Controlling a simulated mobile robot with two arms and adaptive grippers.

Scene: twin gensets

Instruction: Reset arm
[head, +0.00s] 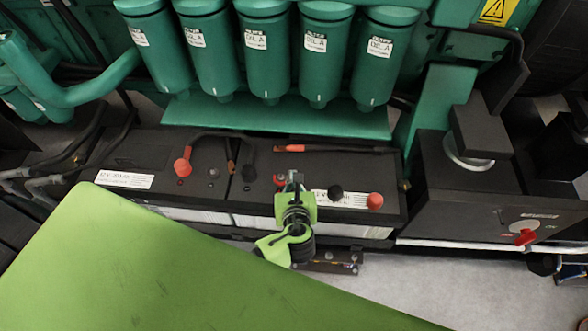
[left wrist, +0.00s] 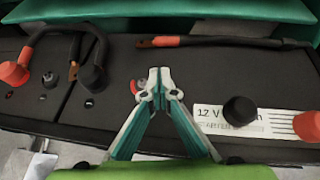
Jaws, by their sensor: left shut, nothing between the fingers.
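My left gripper (head: 293,182) is above the front of the black battery box, in the middle of the head view. In the left wrist view its two fingertips (left wrist: 159,76) meet; they are shut and hold nothing. Just behind the tips is a small red part (left wrist: 137,87) on the battery top, partly hidden by the fingers. I cannot tell whether the tips touch the battery. My right gripper is in neither view.
The batteries (head: 135,150) carry red and black terminal caps and cables. A red-handled cable (head: 330,149) lies along the back. Several green oil filters (head: 267,50) hang behind. A black box with a red switch (head: 524,237) stands right. Grey floor (head: 450,290) shows in front.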

